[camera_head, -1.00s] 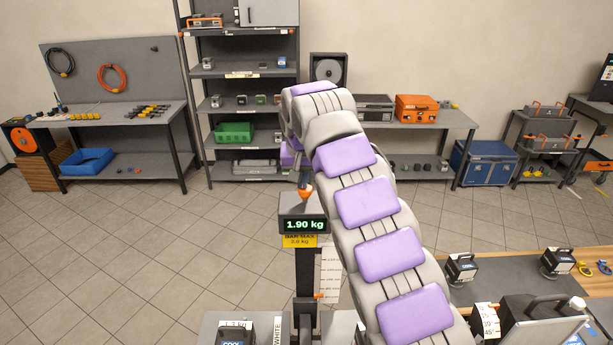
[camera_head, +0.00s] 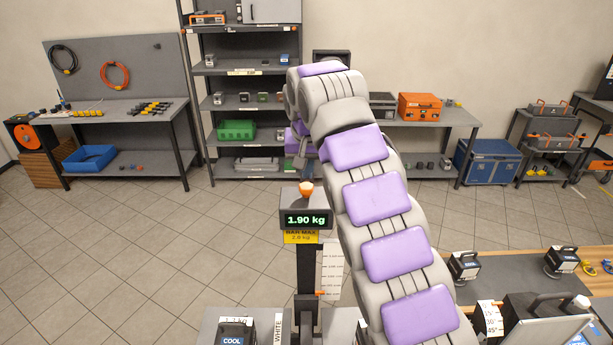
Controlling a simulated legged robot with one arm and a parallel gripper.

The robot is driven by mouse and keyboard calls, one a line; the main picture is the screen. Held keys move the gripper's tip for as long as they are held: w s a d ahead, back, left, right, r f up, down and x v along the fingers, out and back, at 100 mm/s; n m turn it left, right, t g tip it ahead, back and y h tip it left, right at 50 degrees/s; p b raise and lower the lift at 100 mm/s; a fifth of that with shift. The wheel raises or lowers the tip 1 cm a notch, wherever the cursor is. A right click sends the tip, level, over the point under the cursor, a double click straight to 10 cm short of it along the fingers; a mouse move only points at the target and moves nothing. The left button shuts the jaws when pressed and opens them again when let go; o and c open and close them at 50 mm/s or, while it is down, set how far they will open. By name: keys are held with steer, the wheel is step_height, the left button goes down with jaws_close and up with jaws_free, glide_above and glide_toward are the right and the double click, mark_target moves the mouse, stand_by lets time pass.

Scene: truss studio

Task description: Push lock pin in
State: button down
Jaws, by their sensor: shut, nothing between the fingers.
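An orange knob (camera_head: 306,188) stands on top of a dark post head with a green readout of 1.90 kg (camera_head: 306,219). A small orange piece (camera_head: 319,293) shows lower on the post (camera_head: 306,265). I cannot tell for certain which of these is the lock pin. My gripper (camera_head: 302,162) is small and dark at the end of my arm, just above the orange knob. It is shut and empty, with a gap seeming to show between its tip and the knob. My arm hides part of the area right of the post.
A yellow label (camera_head: 301,237) reading "BAR MAX" sits under the readout. A block marked COOL (camera_head: 234,333) is at the bottom left. A bench (camera_head: 520,265) with similar blocks is at right. Open tiled floor lies left.

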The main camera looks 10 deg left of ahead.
steer(key=s+a+p+v, duration=0.1)
steer(key=p+v, duration=0.5)
steer(key=v, duration=0.7)
steer(key=s+d+f+m+g+h+b, duration=0.1)
steer(key=s+d+f+b, duration=0.55)
steer(key=d+f, duration=0.35)
steer(key=s+d+f+m+g+b, duration=0.1)
steer(key=s+d+f+b, duration=0.6)
steer(key=d, duration=0.5)
steer(key=s+d+f+g+b, duration=0.1)
steer(key=s+d+f+b, duration=0.2)
steer(key=s+f, duration=0.6)
steer(key=s+d+f+g+b, duration=0.1)
steer(key=s+f+b, duration=0.3)
steer(key=s+f, duration=0.5)
steer(key=s+d+f+m+g+b, duration=0.1)
steer(key=s+d+f+b, duration=0.2)
steer(key=s+f, duration=0.6)
steer(key=shift+s+d+b, duration=0.3)
steer(key=shift+d, duration=0.5)
steer(key=shift+r, duration=0.1)
